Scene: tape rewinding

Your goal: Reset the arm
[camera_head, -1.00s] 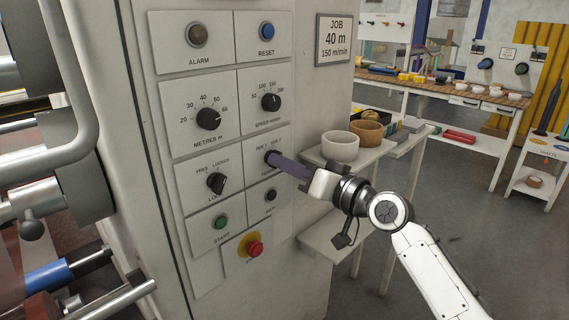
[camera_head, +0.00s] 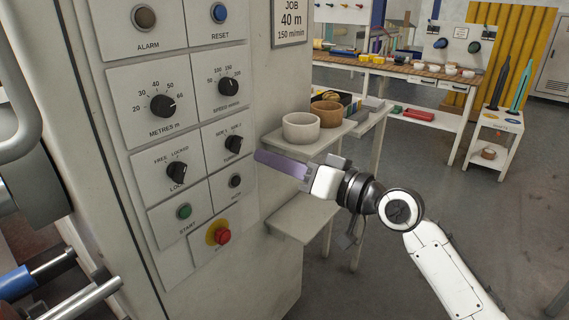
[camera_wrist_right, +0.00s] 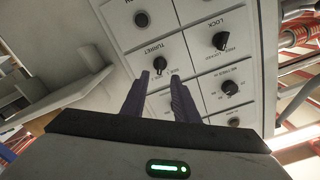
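My right gripper (camera_head: 260,157) has long purple-grey fingers and is to the right of the control panel (camera_head: 196,215). In the right wrist view its two fingers (camera_wrist_right: 160,80) stand apart with nothing between them, so it is open and empty. The black turret knob (camera_head: 233,145) is just beyond the fingertips and clear of them; it also shows in the right wrist view (camera_wrist_right: 160,63). My right arm comes in from the lower right. My left gripper is not in view.
The panel also carries the lock knob (camera_head: 177,172), metres knob (camera_head: 163,106), speed knob (camera_head: 228,86) and red stop button (camera_head: 222,236). A small shelf with a white bowl (camera_head: 301,128) and a brown bowl (camera_head: 327,113) stands behind my gripper. Open floor (camera_head: 440,205) lies to the right.

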